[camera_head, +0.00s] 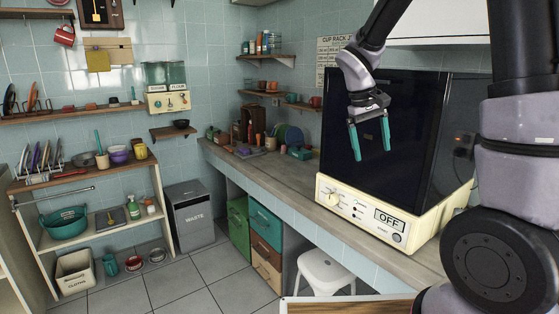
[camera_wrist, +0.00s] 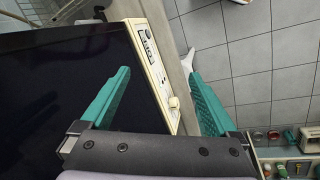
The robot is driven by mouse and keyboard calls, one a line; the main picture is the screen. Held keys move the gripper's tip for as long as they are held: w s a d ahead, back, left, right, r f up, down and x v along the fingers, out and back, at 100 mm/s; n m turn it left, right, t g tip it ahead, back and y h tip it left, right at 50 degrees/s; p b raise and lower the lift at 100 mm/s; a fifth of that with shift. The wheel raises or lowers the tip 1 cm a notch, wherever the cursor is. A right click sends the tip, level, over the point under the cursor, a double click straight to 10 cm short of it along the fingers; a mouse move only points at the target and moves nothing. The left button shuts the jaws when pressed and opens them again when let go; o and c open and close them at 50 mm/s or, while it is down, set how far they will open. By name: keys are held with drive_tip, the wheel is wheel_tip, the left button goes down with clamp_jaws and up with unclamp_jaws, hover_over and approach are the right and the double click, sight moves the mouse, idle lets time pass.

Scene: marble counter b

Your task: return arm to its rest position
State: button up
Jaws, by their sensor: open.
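My gripper (camera_head: 371,139) hangs with its two teal fingers pointing down, in front of the dark front of a large cream appliance (camera_head: 372,220) on the counter. The fingers are apart with nothing between them. In the wrist view my gripper (camera_wrist: 160,98) is also open and empty. The appliance's cream panel (camera_wrist: 152,70) with its knob shows between the fingers, with the floor to the right of it. In the head view the panel carries a knob and an OFF label (camera_head: 389,218). I cannot tell whether the fingers touch the dark surface.
The counter (camera_head: 285,175) runs back left, with bottles and a wooden crate at its far end. A white stool (camera_head: 325,270) stands below it. A grey waste bin (camera_head: 190,213) and a shelf rack stand left. Open tiled floor (camera_head: 190,275) lies between. A white cabinet (camera_head: 437,22) hangs above.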

drive_tip(key=s+r+m+t+y, duration=0.5)
drive_tip(key=s+r, duration=0.9)
drive_tip(key=s, duration=0.3)
drive_tip(key=shift+s+m+t, duration=0.25)
drive_tip(key=shift+m+t, duration=0.35)
drive_tip(key=shift+t, duration=0.3)
